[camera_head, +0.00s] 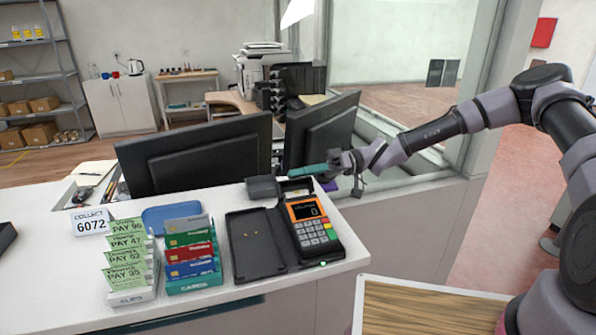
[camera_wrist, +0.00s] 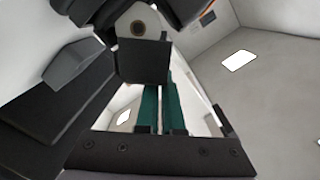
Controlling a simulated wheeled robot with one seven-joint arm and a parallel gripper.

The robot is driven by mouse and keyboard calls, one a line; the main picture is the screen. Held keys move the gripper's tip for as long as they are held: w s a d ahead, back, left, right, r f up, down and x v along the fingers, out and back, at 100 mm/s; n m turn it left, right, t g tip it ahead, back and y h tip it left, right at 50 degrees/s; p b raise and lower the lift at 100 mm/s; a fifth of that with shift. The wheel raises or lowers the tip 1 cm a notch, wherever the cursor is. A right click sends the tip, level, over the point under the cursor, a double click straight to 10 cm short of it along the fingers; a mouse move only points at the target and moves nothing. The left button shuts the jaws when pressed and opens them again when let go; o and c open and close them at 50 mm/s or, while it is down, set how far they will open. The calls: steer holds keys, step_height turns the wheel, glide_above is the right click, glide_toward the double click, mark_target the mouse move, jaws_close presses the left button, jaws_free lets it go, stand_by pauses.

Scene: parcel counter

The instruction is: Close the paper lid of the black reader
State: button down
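The black reader (camera_head: 315,234) lies on the white counter, with an orange-framed screen and a keypad. Its paper lid appears to be the dark flap (camera_head: 264,187) standing open at the reader's far end; a bit of white shows beside it. My gripper (camera_head: 303,171), with teal fingers, is just above and behind the reader's far end, close to the flap. In the wrist view the teal fingers (camera_wrist: 161,106) lie side by side with nothing visible between them. A dark panel hides their tips there, and I cannot tell whether they touch it.
A black open tray (camera_head: 257,249) lies left of the reader. Card holder (camera_head: 194,283), green slips (camera_head: 127,262), blue dish (camera_head: 172,219) and number sign (camera_head: 91,221) stand further left. Two monitors (camera_head: 196,155) (camera_head: 322,130) rise behind the counter. The counter's right edge is close to the reader.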

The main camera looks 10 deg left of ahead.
mark_target(305, 188)
steer(key=n, duration=0.1)
steer(key=s+n, duration=0.1)
steer(key=n, duration=0.1)
steer(key=s+d+n, duration=0.1)
steer(key=shift+d+f, duration=0.1)
steer(key=shift+f, duration=0.25)
steer(key=shift+s+d+f+n, duration=0.15)
steer(key=shift+s+f+n, duration=0.05)
steer(key=shift+n, duration=0.55)
steer(key=shift+s+d+f+n, duration=0.1)
steer(key=shift+s+f+n, duration=0.15)
steer(key=shift+n, duration=0.45)
steer(key=shift+s+d+f+n, duration=0.15)
steer(key=shift+f+n, duration=0.05)
steer(key=shift+n, duration=0.55)
steer(key=shift+s, duration=0.1)
steer(key=c, duration=1)
jaws_free()
steer(key=shift+c, duration=0.2)
steer(key=v, duration=1.1)
steer(key=shift+s, duration=0.15)
